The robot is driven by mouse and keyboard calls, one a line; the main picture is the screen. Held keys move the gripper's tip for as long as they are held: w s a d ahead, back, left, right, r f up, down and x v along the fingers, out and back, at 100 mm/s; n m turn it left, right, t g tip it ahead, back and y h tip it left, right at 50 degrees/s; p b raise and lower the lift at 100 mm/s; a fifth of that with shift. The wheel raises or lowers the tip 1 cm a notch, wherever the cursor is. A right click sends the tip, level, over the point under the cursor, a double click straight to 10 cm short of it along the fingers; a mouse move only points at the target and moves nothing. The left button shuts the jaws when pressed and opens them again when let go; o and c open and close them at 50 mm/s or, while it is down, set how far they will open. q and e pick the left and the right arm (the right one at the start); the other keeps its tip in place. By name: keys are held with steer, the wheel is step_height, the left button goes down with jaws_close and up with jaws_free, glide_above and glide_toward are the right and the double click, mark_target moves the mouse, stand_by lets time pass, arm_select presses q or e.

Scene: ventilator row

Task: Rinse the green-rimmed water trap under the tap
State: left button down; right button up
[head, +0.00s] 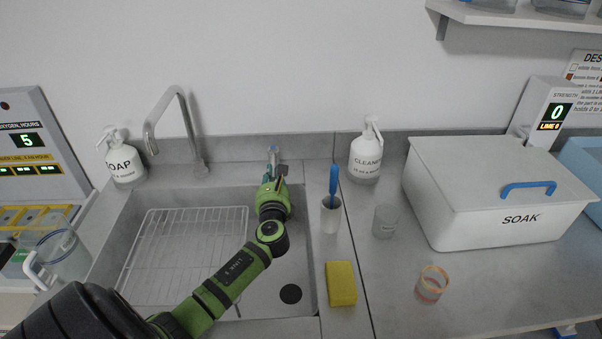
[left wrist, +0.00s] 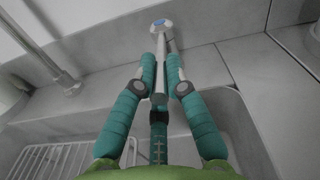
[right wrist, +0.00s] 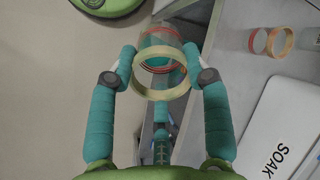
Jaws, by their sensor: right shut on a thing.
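My left gripper (head: 274,172) reaches over the sink to the small tap lever (head: 273,152) at its back edge. In the left wrist view its fingers (left wrist: 161,68) stand either side of the blue-capped chrome lever (left wrist: 160,42); I cannot tell whether they touch it. The tap spout (head: 182,110) arches up to the left. My right gripper (right wrist: 160,72) is shut on a clear cup-like trap (right wrist: 158,88) with a pale yellow rim and a red band; no green rim shows on it. A clear, grey-looking cup (head: 385,221) stands on the counter, rim colour unclear.
The sink (head: 262,292) holds a wire rack (head: 185,245). A brush holder (head: 331,215), yellow sponge (head: 341,284), cleaner bottle (head: 365,157) and soap bottle (head: 124,163) stand around it. A banded cup (head: 432,285) stands before the white SOAK box (head: 470,205).

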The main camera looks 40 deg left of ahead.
arm_select(q)
steer(key=w+n+g+y, duration=0.1)
steer(key=d+n+g+y, duration=0.1)
steer(key=shift+w+d+r+g+b, duration=0.15)
steer(key=shift+w+d+g+b, duration=0.15)
steer(key=shift+w+b, duration=0.1)
steer(key=c, duration=1.3)
jaws_free()
steer(key=shift+s, duration=0.1)
steer(key=v, duration=1.2)
